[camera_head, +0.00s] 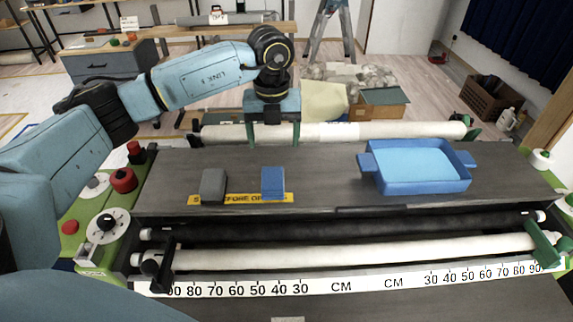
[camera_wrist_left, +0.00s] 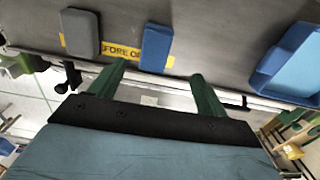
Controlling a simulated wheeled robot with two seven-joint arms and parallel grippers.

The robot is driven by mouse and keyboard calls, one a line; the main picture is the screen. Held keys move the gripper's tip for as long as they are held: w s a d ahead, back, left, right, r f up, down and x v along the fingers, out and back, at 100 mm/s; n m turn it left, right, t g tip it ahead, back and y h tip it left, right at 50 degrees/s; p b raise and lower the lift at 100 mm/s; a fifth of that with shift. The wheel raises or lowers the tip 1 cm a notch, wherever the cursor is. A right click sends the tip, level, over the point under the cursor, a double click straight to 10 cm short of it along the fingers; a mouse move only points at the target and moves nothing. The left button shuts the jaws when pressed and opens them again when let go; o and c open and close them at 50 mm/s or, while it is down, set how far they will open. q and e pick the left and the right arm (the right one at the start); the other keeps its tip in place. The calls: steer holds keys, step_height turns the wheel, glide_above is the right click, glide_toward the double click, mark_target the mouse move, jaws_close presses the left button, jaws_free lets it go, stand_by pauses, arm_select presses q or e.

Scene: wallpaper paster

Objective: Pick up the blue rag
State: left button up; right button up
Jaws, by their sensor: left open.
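The blue rag (camera_head: 273,183) is a small folded blue block on the dark machine top, lying on a yellow label strip. It also shows in the left wrist view (camera_wrist_left: 156,46), ahead of the fingers and roughly in line with the gap between them. My left gripper (camera_head: 274,142) is open with green fingers pointing down, behind the rag near the far edge of the machine top. In the left wrist view my left gripper (camera_wrist_left: 158,72) has nothing between its fingertips except background. My right gripper is not in view.
A grey block (camera_head: 213,185) lies just left of the rag. A blue tray (camera_head: 425,186) stands to the right on the same top. White rolls lie behind (camera_head: 345,131) and in front (camera_head: 340,254) of it. Red buttons (camera_head: 123,180) are at the left end.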

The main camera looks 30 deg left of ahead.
arm_select(q)
glide_above(272, 177)
steer(key=f, duration=0.5)
steer(key=shift+w, duration=0.25)
step_height(272, 177, down, 2)
steer(key=shift+w, duration=0.1)
steer(key=shift+f, duration=0.55)
steer(key=f, duration=0.1)
steer(key=f+p, duration=0.1)
steer(key=f, duration=0.1)
steer(key=shift+s+f, duration=0.25)
steer(key=shift+s, duration=0.1)
steer(key=shift+f, duration=0.6)
steer(key=c, duration=1.1)
steer(key=shift+o, duration=0.2)
step_height(272, 177, up, 10)
steer(key=shift+r, duration=0.1)
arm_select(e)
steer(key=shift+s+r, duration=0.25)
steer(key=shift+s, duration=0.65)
